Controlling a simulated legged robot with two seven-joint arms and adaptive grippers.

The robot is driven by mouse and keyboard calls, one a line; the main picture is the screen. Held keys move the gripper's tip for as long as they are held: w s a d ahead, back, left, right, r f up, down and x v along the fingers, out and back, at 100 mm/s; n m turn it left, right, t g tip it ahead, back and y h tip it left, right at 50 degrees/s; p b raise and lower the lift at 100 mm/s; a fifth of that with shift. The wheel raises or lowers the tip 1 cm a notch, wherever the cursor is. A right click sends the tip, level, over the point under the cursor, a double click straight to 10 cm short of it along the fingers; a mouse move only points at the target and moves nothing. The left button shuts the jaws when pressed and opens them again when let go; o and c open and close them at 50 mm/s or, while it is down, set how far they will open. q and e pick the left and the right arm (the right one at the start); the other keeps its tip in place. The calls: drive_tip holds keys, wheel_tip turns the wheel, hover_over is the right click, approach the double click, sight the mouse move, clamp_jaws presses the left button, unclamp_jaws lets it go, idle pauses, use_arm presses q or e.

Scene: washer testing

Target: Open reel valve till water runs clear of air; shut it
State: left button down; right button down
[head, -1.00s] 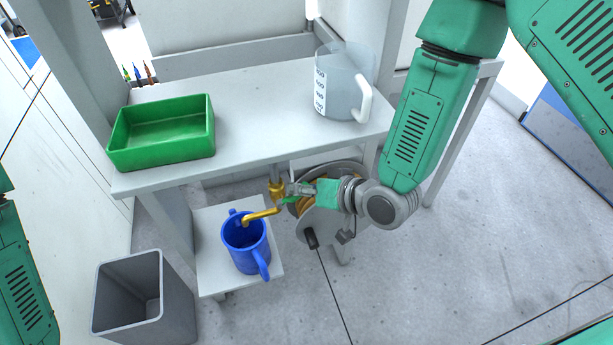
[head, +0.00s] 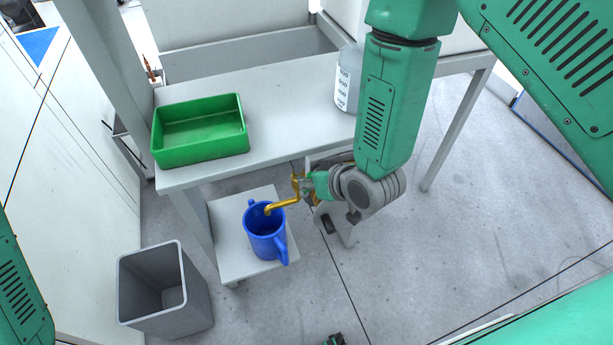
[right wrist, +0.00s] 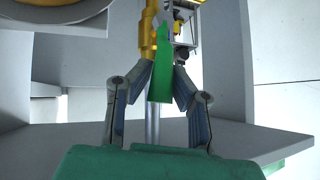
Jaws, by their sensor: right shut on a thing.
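The reel's brass valve has a spout (head: 284,203) that bends over the blue mug (head: 266,232); its tip is at the mug's mouth. My right gripper (head: 308,186) is at the valve, to the right of the spout. In the right wrist view, its fingers (right wrist: 160,80) are shut on the green valve lever (right wrist: 160,82), beside the brass valve body (right wrist: 148,35). The hose reel is mostly hidden behind my right arm in the head view; part of its rim (right wrist: 50,12) shows in the wrist view. I cannot make out any water.
The mug stands on a low white stand (head: 232,262). A grey bin (head: 190,300) is to its left. Floor at right is clear.

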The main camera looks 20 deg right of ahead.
drive_tip(key=shift+s+f, duration=0.35)
drive_tip(key=shift+s, duration=0.05)
drive_tip(key=c, duration=1.5)
unclamp_jaws()
drive_tip(key=shift+c, duration=0.2)
drive_tip(key=shift+o, duration=0.7)
drive_tip(key=shift+w+d+r, duration=0.1)
drive_tip(key=shift+w+r, duration=0.05)
drive_tip(key=v, duration=1.1)
drive_tip(key=shift+r, duration=0.3)
drive_tip(key=shift+d, duration=0.1)
